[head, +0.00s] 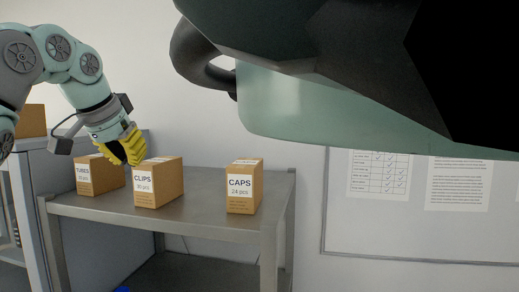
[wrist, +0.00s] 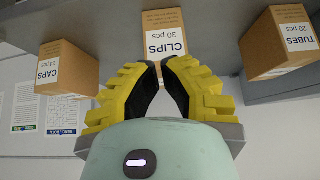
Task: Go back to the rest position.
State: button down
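My gripper (head: 132,152) hangs at the end of my arm at the left of the head view, in front of the shelf table and close to the CLIPS box (head: 158,184). In the wrist view my gripper (wrist: 160,63) has its yellow fingers with black pads drawn together at the tips, with nothing held between them. The CLIPS box (wrist: 165,22) shows beyond the fingertips and stands on the table. The fingertips partly overlap its lower edge in that view.
The metal table (head: 200,214) also bears the TUBES box (head: 100,178) at left and the CAPS box (head: 245,187) at right. A whiteboard with papers (head: 378,177) is on the right wall. A large dark and green body fills the upper right.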

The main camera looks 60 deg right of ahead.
jog(key=shift+s+a, duration=0.35)
jog(key=shift+a, duration=0.45)
